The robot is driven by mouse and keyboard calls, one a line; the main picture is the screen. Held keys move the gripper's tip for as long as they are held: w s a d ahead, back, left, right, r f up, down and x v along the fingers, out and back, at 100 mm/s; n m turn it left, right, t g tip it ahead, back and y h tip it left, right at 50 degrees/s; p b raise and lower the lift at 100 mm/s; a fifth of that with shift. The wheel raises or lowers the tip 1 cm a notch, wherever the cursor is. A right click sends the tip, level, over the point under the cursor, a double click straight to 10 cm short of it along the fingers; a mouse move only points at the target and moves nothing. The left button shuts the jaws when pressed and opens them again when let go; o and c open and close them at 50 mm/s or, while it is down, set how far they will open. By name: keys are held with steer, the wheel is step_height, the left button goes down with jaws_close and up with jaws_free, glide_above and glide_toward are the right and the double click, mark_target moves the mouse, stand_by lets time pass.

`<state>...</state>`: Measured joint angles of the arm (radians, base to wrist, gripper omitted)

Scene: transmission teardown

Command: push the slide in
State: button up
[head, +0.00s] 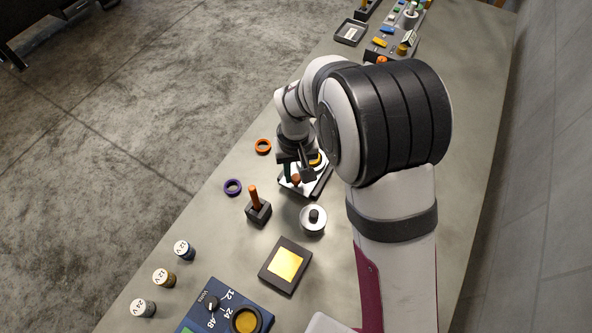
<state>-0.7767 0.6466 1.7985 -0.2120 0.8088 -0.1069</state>
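My gripper (297,167) points down over a black and white unit (318,184) near the middle of the table. Its fingers are small and dark here, and I cannot tell whether they are open or shut. A green part and an orange-brown part (296,180) show at the unit beside the fingers, and a yellow part shows behind them. I cannot make out for sure which part is the slide. My arm hides part of the unit and the table to its right.
Orange (263,146) and purple (232,187) rings lie left. Far right end holds several parts.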

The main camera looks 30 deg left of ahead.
jaws_close()
stand_by(1.0)
